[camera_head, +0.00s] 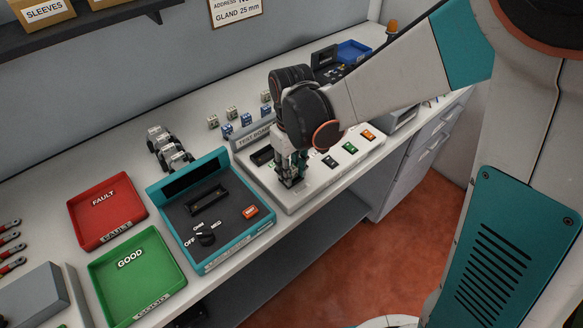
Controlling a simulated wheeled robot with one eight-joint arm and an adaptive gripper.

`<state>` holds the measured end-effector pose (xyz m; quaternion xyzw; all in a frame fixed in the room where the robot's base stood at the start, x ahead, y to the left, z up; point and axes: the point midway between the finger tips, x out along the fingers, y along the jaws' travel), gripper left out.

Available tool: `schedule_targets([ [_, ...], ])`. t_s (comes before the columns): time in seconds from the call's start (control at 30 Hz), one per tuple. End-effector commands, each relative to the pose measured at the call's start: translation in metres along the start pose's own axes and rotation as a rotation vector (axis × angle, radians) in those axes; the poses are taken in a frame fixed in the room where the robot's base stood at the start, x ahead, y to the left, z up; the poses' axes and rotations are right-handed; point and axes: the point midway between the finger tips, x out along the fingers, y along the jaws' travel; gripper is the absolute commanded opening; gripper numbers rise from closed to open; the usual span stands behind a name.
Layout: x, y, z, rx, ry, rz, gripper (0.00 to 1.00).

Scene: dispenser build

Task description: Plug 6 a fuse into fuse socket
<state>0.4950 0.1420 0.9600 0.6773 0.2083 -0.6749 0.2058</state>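The test board (320,186) is a pale panel with a row of dark sockets, in the middle of the bench. My gripper (290,182) points down over the board's near left part, with its fingertips at or just above a dark socket there. The fingers and the wrist hide much of that spot. I cannot tell whether a fuse is between the fingers or whether they touch the board. One dark slot (262,155) shows left of my gripper. Further sockets with green (331,161) and orange (369,135) parts lie to the right. No 6 A marking is readable.
A teal tester (218,250) with a dial and orange button stands left of the board. A red FAULT tray (105,240) and green GOOD tray (175,275) lie further left. Several small blue and grey blocks (227,130) stand behind. Drawers (430,140) are at right.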

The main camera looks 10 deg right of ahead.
Motion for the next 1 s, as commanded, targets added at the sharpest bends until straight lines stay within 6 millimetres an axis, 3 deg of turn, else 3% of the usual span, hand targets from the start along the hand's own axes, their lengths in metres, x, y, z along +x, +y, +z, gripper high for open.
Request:
schedule_targets([
  [0.03,0.0047,-0.0014,0.0036,0.0,-0.005,-0.003,0.39],
  [0.1,0.0049,-0.0014,0.0038,0.0,-0.006,-0.003,0.51],
  [0.87,0.0021,-0.0006,0.0017,0.0,-0.002,-0.001,0.51],
  [1.0,0.002,-0.0006,0.0017,0.0,-0.002,-0.001,0.68],
])
